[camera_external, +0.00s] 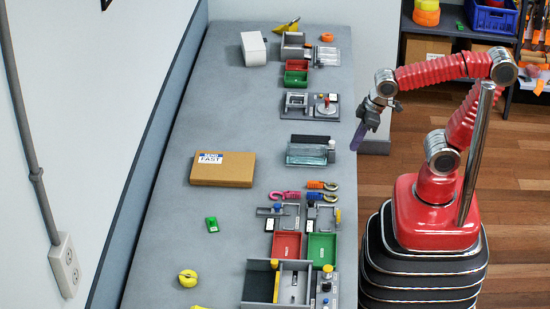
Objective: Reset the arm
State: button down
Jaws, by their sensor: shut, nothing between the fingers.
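My red arm (440,70) rises from its base at the right and bends over toward the bench. Its upper link runs level to the left, and the wrist hangs down at the bench's right edge. My gripper (358,138) points down beside that edge, with its fingers together and nothing visible held. It is small in this view, and it seems apart from the bench things.
The long grey bench (190,120) carries a cardboard box (222,170), a white box (253,48), a glass-fronted case (306,154), red (287,246) and green (321,247) trays and several small fixtures. A shelf (445,29) stands behind my arm. The bench's left side is mostly clear.

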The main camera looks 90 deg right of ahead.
jog(key=shift+t, duration=0.9)
jog(key=s+r, duration=0.1)
jog(key=s+d+r, duration=0.1)
jog(key=s+r, duration=0.1)
jog(key=shift+s, duration=0.1)
